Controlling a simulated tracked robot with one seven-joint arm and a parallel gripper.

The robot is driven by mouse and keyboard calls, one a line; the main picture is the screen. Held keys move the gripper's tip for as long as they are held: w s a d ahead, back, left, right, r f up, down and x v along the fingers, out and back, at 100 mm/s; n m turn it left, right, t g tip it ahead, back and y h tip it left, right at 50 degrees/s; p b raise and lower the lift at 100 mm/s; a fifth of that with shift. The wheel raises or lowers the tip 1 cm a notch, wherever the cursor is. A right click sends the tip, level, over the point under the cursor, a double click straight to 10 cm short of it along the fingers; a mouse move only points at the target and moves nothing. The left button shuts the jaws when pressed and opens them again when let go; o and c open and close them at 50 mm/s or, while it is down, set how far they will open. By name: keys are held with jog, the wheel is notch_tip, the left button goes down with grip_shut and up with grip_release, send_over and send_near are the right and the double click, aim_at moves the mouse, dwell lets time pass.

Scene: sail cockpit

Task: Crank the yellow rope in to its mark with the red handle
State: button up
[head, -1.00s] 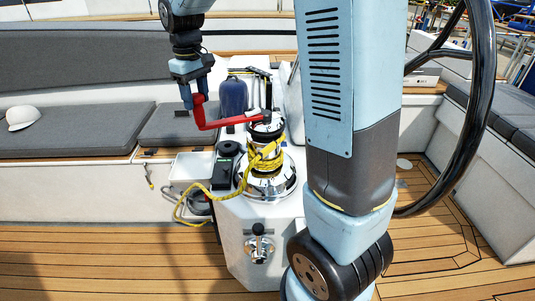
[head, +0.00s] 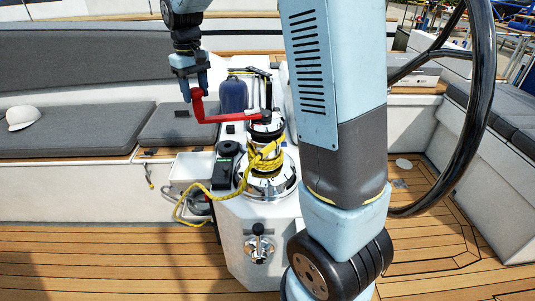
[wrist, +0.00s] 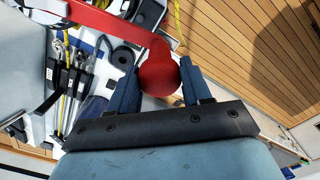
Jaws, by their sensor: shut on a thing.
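The red handle (head: 225,118) sits with its far end on top of the silver winch (head: 266,180). Its arm points left in the head view, and its upright grip is at the left end. My gripper (head: 197,92) is shut on that grip from above. In the wrist view the red knob of the handle (wrist: 158,75) lies between the two dark fingers of my gripper (wrist: 156,88). The yellow rope (head: 264,160) is wrapped around the winch drum, and its tail hangs in a loop to the lower left. I cannot make out a mark on the rope.
A black device (head: 225,165) lies left of the winch, and a dark blue bottle (head: 233,95) stands behind it. A black steering wheel (head: 474,110) is at the right. A grey cushion (head: 75,130) with a white cap (head: 22,117) is at the left.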

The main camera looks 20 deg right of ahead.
jog(key=shift+s+a+n, duration=0.2)
jog(key=shift+s+n, duration=0.4)
jog(key=shift+s, duration=0.4)
jog(key=shift+s+a+n, duration=0.15)
jog(key=shift+s+n, duration=0.45)
jog(key=shift+s, duration=0.4)
jog(key=shift+s+d+n, duration=0.1)
jog(key=shift+s+n, duration=1)
jog(key=shift+s, duration=0.95)
jog(key=o, duration=1.7)
jog(key=shift+r, duration=4.5)
